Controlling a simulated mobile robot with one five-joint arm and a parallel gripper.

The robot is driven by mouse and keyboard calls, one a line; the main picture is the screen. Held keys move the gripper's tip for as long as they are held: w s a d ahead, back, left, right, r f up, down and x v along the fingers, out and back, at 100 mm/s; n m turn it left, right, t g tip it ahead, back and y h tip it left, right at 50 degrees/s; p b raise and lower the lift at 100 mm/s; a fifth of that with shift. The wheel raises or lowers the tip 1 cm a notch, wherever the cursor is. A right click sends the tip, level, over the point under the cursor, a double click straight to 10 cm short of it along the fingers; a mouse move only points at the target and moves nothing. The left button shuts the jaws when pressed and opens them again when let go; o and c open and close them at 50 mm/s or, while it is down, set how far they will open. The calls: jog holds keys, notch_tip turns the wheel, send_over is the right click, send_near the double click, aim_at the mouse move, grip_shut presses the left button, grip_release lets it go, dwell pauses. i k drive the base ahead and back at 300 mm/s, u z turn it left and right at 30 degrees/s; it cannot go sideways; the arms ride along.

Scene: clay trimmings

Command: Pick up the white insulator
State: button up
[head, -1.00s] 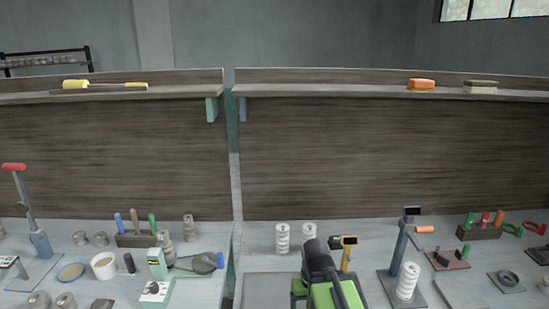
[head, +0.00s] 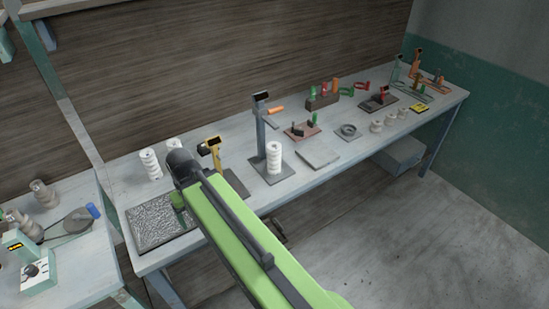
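Several white ribbed insulators stand on the grey bench. One white insulator (head: 149,164) stands upright at the bench's left end, with a second white insulator (head: 172,146) close behind its right side. A third white insulator (head: 274,158) stands upright on the base of a grey post stand (head: 261,130). My green arm reaches up from the bottom right, and its dark joint is just right of and in front of the left pair, partly covering the second one.
A dark speckled mat (head: 150,232) lies at the bench's front left. A yellow tool stand (head: 217,160) is beside my arm. A grey plate (head: 318,154), a tool rack (head: 322,102) and small pale spools (head: 376,126) stand to the right. A gap separates the left bench (head: 85,275).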

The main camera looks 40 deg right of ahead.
aim_at(273, 149)
jog(key=u, duration=1.1)
jog(key=k, duration=0.45)
jog(key=u, duration=0.45)
